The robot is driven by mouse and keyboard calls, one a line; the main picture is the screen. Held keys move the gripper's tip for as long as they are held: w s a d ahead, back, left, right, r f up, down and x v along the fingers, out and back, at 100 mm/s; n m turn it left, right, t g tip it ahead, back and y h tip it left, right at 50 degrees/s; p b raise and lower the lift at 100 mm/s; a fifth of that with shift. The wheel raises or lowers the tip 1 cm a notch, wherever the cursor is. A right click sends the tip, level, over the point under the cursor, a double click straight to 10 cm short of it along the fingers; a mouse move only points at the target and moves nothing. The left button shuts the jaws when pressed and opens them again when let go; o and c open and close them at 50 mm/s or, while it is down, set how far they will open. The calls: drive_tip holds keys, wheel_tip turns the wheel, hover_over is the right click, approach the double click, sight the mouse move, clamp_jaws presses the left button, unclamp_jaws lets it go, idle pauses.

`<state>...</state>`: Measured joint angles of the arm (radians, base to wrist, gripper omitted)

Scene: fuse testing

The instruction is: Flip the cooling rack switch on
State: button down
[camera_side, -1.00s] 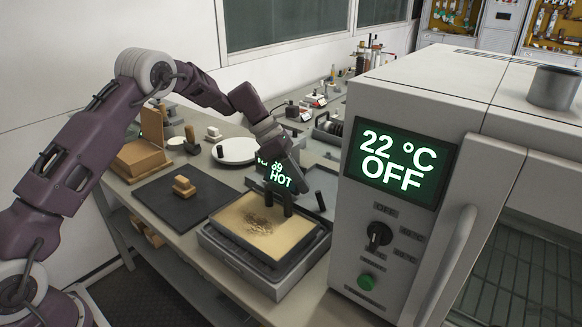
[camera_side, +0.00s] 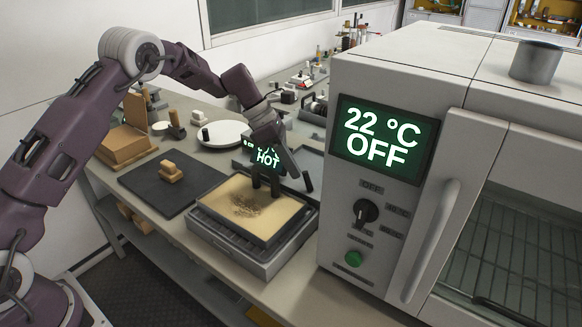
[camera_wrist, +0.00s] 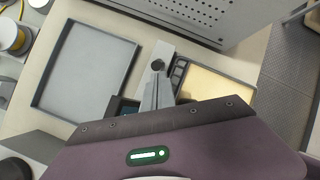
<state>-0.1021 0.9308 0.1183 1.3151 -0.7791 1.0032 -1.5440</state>
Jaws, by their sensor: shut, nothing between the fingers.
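The cooling rack (camera_side: 285,252) is a low grey unit with a tan, dark-marked top and a display reading HOT (camera_side: 267,157) behind it. A dark upright switch lever (camera_side: 307,182) stands at its back right. In the wrist view the lever shows end-on as a dark round knob (camera_wrist: 158,65) on a grey strip beside the tan top (camera_wrist: 203,84). My gripper (camera_side: 296,175) is shut and empty, pointing down just left of the lever. In the wrist view its fingertips (camera_wrist: 156,76) are close to the knob; I cannot tell whether they touch it.
An oven (camera_side: 345,225) with a 22 °C OFF display stands close on the right. A dark mat (camera_side: 150,190) with tan blocks lies left. A shallow grey tray (camera_wrist: 125,75) lies beside the lever strip. A white round plate (camera_side: 216,138) is behind.

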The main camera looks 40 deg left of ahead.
drive_tip(key=shift+d, duration=0.1)
drive_tip(key=shift+d+r+y, duration=0.4)
drive_tip(key=shift+d+y, duration=0.2)
drive_tip(key=shift+y, duration=0.3)
drive_tip(key=shift+d+r, duration=0.15)
drive_tip(key=shift+d, duration=0.35)
drive_tip(key=shift+d+r, duration=0.15)
drive_tip(key=shift+d, duration=0.35)
drive_tip(key=shift+r, duration=0.1)
drive_tip(key=shift+r, duration=0.7)
wheel_tip(320, 180, up, 10)
drive_tip(key=s+d, duration=0.1)
drive_tip(key=shift+s+d+f, duration=0.15)
drive_tip(key=shift+d, duration=0.25)
